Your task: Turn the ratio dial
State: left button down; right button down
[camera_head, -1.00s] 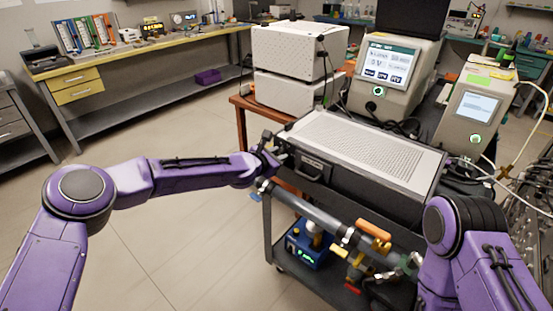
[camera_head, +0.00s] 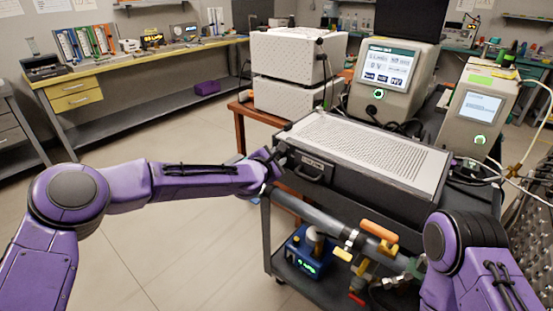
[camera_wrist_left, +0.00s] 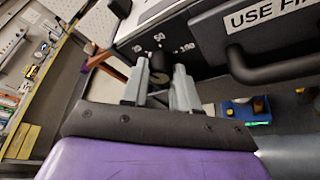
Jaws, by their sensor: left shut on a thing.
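The ratio dial is a small dark knob (camera_wrist_left: 158,62) on the front left part of a black instrument box (camera_head: 345,180) with a perforated light grey top. My left gripper (camera_head: 277,155) reaches the box's left front corner. In the left wrist view its two grey fingers (camera_wrist_left: 160,82) are shut on the knob, one on each side. My right gripper is not in view; only part of the right arm shows at the lower right.
A black handle (camera_head: 312,170) sticks out of the box front, right of the knob. The box stands on a dark cart with a pipe and orange-handled valve (camera_head: 380,231) below. Stacked white units (camera_head: 297,55) and a screen device (camera_head: 390,80) stand behind. Floor at left is clear.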

pick_arm(q)
jog(key=c, duration=0.8)
grip_release()
jog(key=shift+c, duration=0.2)
jog(key=b+v, duration=0.1)
jog(key=v, duration=0.9)
jog(key=shift+s, duration=0.2)
jog(key=shift+a, duration=0.15)
